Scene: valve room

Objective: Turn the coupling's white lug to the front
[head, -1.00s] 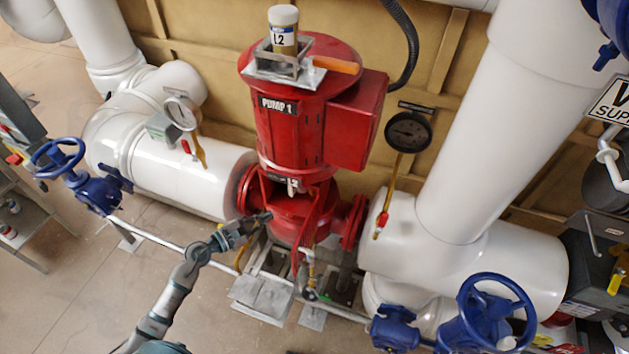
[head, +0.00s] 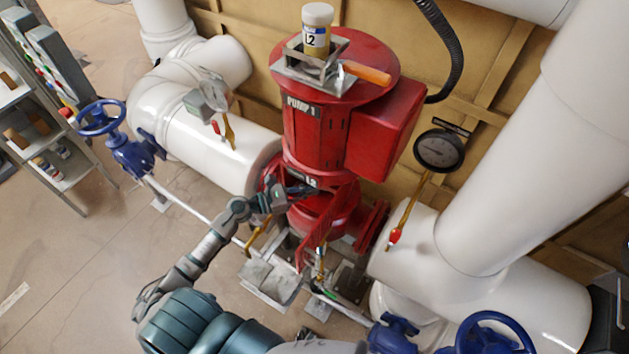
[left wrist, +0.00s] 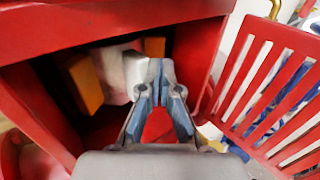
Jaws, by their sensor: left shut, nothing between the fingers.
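The coupling sits inside the red housing opening of Pump 1 (head: 318,130). In the left wrist view its white lug (left wrist: 134,72) faces the opening, with an orange part (left wrist: 84,84) to its left and another orange part (left wrist: 153,46) behind to its right. My left gripper (left wrist: 164,68) is shut and empty, its fingertips just right of the white lug; I cannot tell whether they touch it. In the head view the left gripper (head: 302,191) reaches into the opening from the left, and the coupling is hidden there. My right gripper is not in view.
A slotted red guard (left wrist: 272,85) stands open to the right of the opening. A bottle marked L2 (head: 316,32) and an orange-handled tool (head: 366,74) are on top of the pump. White pipes and blue valves (head: 132,152) flank it. Open floor lies at left.

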